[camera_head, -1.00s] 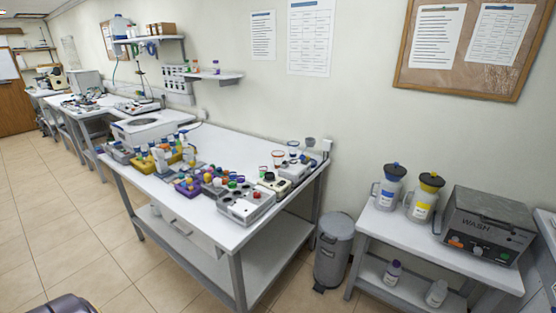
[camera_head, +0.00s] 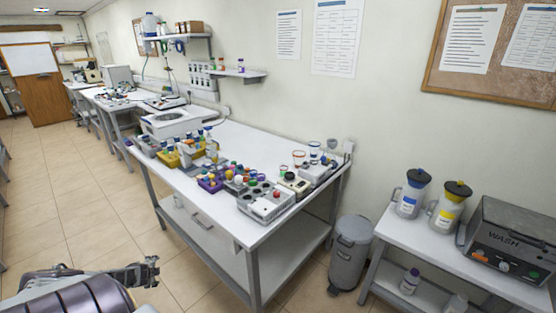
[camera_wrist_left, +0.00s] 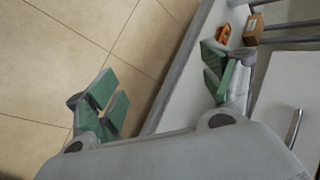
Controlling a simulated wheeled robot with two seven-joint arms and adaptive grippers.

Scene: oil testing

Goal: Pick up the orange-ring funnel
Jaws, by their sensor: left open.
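The orange-ring funnel (camera_head: 299,158) stands near the right end of the white table (camera_head: 270,146), in a holder in the back row. A blue-ring funnel (camera_head: 314,151) stands just right of it. My left gripper (camera_head: 150,272) is at the lower left of the head view, over the floor in front of the table and well away from the funnel. In the left wrist view the green-padded fingers (camera_wrist_left: 162,92) are wide apart with nothing between them. The funnel is not seen there. My right gripper is not in view.
Several racks with coloured caps and a grey block with round holes (camera_head: 266,203) cover the table's front half. A grey bin (camera_head: 350,255) stands right of the table. A side table holds two jugs and a wash unit (camera_head: 512,243).

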